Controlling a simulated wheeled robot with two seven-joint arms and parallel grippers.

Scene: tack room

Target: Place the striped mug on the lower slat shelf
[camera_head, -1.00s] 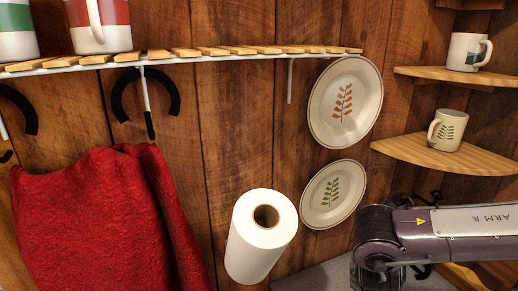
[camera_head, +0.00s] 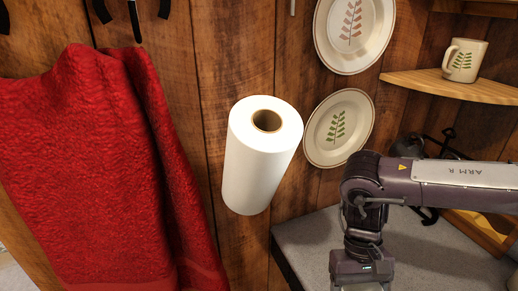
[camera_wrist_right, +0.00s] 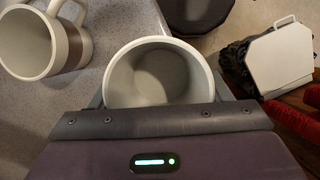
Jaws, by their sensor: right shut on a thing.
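My right gripper (camera_wrist_right: 158,98) is shut on a white mug (camera_wrist_right: 160,72), seen from above in the right wrist view with its open mouth towards the camera. The mug's outside is mostly hidden, so I cannot tell its stripes. In the head view my right arm comes in from the right and its wrist points down, with the fingers below the picture. My left gripper is in neither view. The slat shelf is not in view now.
Another mug (camera_wrist_right: 38,42) with a brownish band is left of the held one.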

